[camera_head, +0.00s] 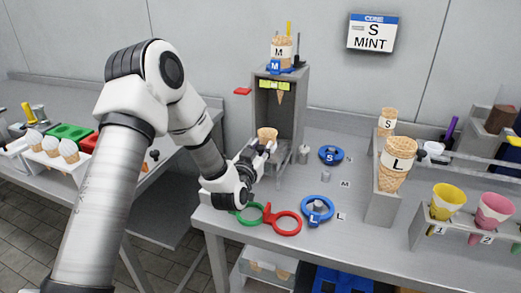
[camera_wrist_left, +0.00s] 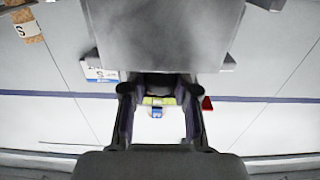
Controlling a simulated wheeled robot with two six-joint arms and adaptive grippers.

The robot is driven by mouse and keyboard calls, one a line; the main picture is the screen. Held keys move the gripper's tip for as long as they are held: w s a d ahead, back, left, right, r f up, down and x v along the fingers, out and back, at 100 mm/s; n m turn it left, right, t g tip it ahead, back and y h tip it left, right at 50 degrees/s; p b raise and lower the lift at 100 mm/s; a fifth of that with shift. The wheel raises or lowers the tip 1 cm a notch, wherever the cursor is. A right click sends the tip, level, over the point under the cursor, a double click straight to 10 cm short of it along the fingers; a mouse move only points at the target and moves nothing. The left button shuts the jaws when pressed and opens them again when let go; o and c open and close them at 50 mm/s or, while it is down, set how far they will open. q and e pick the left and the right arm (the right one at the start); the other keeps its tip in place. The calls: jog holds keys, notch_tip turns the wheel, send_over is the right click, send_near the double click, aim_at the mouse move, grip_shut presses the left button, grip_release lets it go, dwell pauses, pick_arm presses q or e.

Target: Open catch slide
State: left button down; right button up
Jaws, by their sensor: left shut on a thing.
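The dispenser (camera_head: 281,110) is a grey upright housing with a yellow-green label, an M cone stack on top and a cone tip hanging inside. A red tab (camera_head: 243,91) sticks out on its left; a red piece (camera_wrist_left: 207,103) also shows in the left wrist view. I cannot tell whether the catch slide is open. My left gripper (camera_head: 264,149) is at the front of the housing, low down, its fingers around a wafer cone (camera_head: 267,133) whose lower part is hidden. The left wrist view shows the fingers (camera_wrist_left: 160,100) apart, with a grey block (camera_wrist_left: 160,30) above them in the picture. My right gripper is out of view.
Green (camera_head: 249,213) and red (camera_head: 283,221) rings and blue S (camera_head: 330,155) and L (camera_head: 317,209) rings lie on the bench. A small grey post (camera_head: 303,153) stands right of the dispenser. A cone rack (camera_head: 381,203) and coloured cups (camera_head: 447,201) are further right. A sign (camera_head: 372,32) reads S MINT.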

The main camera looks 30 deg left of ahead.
pick_arm(q)
jog(key=c, duration=0.9)
grip_release()
jog(key=shift+s, duration=0.1)
jog(key=v, duration=1.2)
